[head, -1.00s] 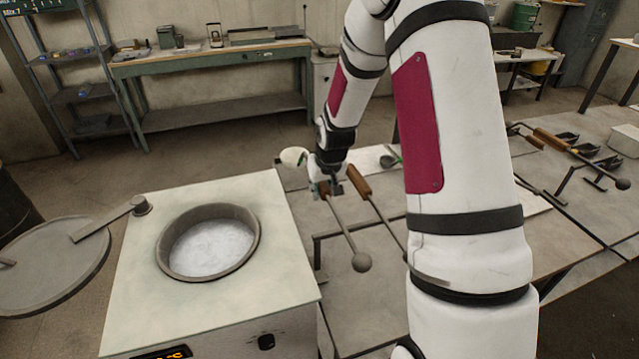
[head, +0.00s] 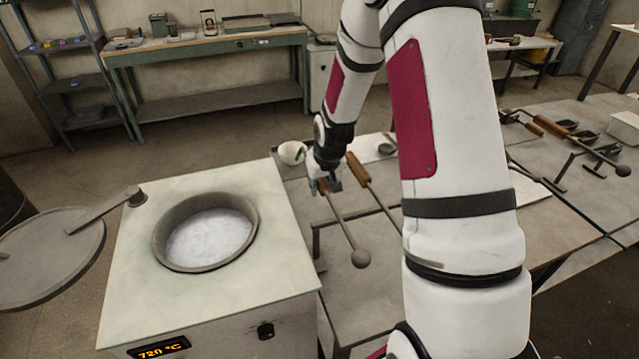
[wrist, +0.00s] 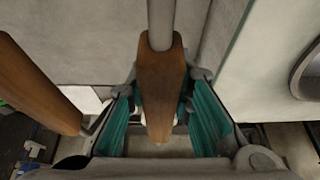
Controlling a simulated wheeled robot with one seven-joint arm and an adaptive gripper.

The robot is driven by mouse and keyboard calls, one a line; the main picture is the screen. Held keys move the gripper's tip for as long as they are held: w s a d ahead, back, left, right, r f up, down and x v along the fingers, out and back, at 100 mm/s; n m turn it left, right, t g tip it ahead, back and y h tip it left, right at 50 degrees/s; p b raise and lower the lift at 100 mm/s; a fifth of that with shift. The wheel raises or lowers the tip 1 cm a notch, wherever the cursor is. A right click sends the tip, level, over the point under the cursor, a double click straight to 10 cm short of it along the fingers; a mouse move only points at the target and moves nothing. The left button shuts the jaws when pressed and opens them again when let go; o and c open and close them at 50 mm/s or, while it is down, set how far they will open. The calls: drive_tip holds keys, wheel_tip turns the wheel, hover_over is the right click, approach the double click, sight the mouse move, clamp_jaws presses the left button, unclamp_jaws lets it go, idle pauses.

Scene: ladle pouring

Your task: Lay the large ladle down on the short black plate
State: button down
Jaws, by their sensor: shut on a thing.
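My gripper (head: 326,187) is shut on the wooden handle (wrist: 160,90) of a ladle-like tool, with its green finger pads on either side in the wrist view. In the head view its grey rod (head: 341,221) slants down and right to a round end (head: 360,259) by the low rack. A second wooden-handled tool (head: 357,168) lies just right of it, its far end hidden behind my arm. Its handle also shows at the left of the wrist view (wrist: 35,85). Which one is larger is not clear. I cannot pick out the short black plate.
A furnace (head: 120,290) with an open round pot (head: 165,250) stands left of my gripper. A low rack (head: 316,242) is on the grey table. A white bowl (head: 288,152) sits behind my gripper. More wooden-handled tools (head: 553,127) lie at the right.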

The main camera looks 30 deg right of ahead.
drive_tip(key=shift+f, duration=0.25)
idle(0.3)
drive_tip(key=c, duration=1.3)
unclamp_jaws()
drive_tip(key=shift+c, duration=0.2)
drive_tip(key=shift+s+f, duration=0.1)
drive_tip(key=v, duration=1.2)
wheel_tip(320, 180, up, 7)
drive_tip(key=p, duration=0.3)
